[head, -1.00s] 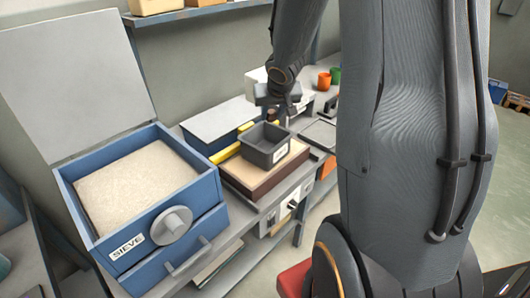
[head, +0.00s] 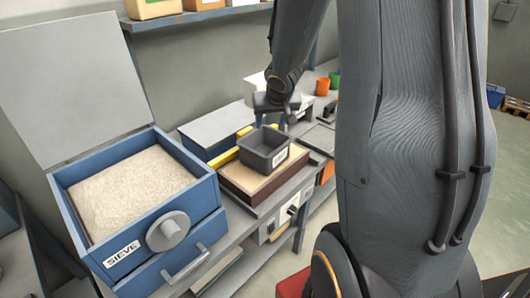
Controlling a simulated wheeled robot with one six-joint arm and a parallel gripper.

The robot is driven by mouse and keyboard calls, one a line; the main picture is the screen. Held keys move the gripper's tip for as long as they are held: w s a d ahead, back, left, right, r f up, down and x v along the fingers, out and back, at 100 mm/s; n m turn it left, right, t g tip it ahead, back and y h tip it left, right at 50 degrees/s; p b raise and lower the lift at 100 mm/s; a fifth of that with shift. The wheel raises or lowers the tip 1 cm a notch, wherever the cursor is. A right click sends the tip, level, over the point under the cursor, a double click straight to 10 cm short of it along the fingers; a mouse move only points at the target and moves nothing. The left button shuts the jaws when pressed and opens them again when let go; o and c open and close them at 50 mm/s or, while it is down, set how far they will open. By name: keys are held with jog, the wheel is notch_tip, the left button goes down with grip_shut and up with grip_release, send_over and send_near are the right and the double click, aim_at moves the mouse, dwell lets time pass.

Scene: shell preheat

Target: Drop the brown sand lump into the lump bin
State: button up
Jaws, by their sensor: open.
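A small dark grey open bin (head: 264,157) with a white label, too small to read, stands on a light board with a brown edge. It looks like the lump bin. My gripper (head: 275,118) points down just above and behind the bin's far rim. Its fingers are apart, and no lump shows between them. I cannot see the brown sand lump; the bin's floor is partly hidden by its front wall.
A blue sieve box (head: 122,252) full of pale sand, its lid raised, stands at the left. Orange (head: 322,86) and green (head: 334,79) cups stand farther back. My arm hides much of the right side.

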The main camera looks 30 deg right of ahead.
jog(key=p+v, duration=0.5)
jog(key=v, duration=0.2)
jog(key=shift+s+r, duration=0.15)
jog(key=shift+r, duration=0.15)
jog(key=s+a+f+n+g+y+b, duration=0.1)
jog(key=s+a+f+g+b, duration=0.1)
jog(key=s+a, duration=0.5)
jog(key=s+a+f+n+g+b, duration=0.2)
jog(key=s+a+f+g, duration=0.1)
jog(key=s+a, duration=0.5)
jog(key=shift+s+a+f+y, duration=0.4)
jog(key=shift+s+f, duration=0.2)
jog(key=shift+s, duration=0.45)
jog(key=shift+c, duration=0.3)
